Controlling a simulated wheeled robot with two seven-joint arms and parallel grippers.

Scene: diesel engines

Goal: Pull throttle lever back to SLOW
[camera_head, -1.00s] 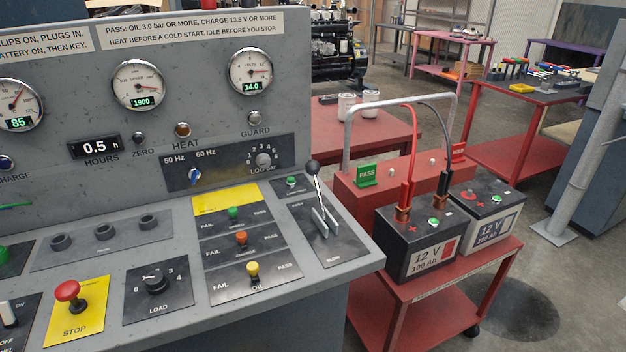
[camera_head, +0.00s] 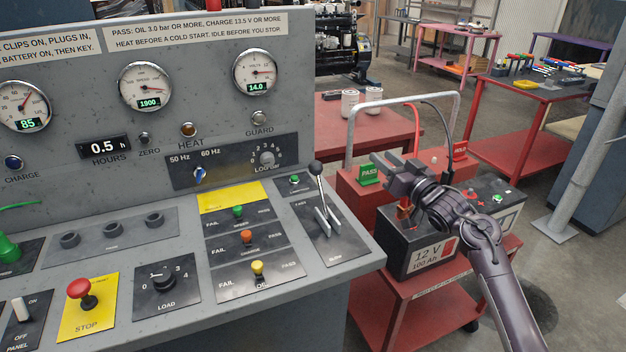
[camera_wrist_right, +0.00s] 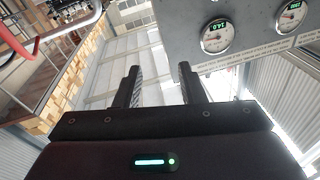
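The throttle lever (camera_head: 317,182) stands on a dark plate at the right end of the grey console. Its black knob (camera_head: 315,167) is tilted toward the back of the slot, near the FAST end; the SLOW label is at the front of the plate. My left gripper is not in view.
The grey console (camera_head: 340,270) carries gauges, a red STOP button (camera_head: 79,289) and several toggles left of the lever. The speed gauge (camera_head: 145,87) reads 1900. A red cart with a 12 V battery (camera_head: 425,255) and a metal hoop (camera_head: 405,101) stands right of the console.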

